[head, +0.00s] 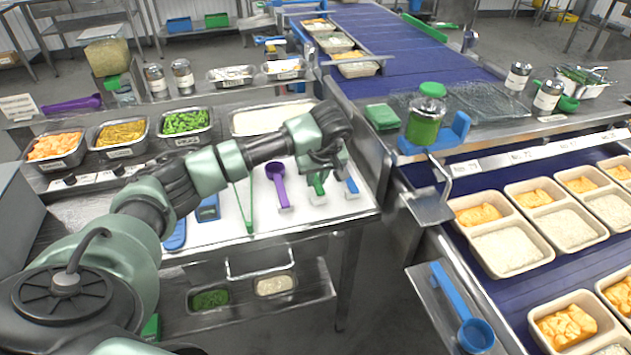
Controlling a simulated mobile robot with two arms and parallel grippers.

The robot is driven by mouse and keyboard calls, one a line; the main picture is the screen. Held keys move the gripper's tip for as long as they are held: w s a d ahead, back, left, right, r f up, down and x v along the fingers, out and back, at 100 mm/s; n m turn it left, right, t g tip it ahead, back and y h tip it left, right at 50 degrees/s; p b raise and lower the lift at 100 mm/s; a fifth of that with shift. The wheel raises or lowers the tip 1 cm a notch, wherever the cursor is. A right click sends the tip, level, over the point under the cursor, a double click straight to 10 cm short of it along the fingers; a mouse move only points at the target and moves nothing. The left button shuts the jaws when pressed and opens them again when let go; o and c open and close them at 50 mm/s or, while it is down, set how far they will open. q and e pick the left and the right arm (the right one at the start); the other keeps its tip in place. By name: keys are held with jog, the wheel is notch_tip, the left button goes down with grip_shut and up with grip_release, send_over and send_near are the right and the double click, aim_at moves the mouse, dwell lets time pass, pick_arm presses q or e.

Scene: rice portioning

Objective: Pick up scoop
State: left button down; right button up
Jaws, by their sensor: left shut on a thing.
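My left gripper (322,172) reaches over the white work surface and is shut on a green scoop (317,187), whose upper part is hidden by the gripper. A purple scoop (278,183) lies just left of the gripper. A blue utensil (352,187) stands close on its right. Another blue scoop (475,334) lies on a metal ledge at the lower right, well away from the gripper. My right gripper is not in view.
Pans of orange food (57,147), yellow food (122,132) and green food (186,122) line the back left. A white rice pan (268,118) sits behind my arm. A blue conveyor (520,270) carries filled trays (505,248) at right. A green-lidded jar (425,118) stands between.

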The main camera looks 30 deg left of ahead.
pick_arm(q)
notch_tip(320, 180, up, 24)
jog(key=p, duration=0.4)
dwell(0.4)
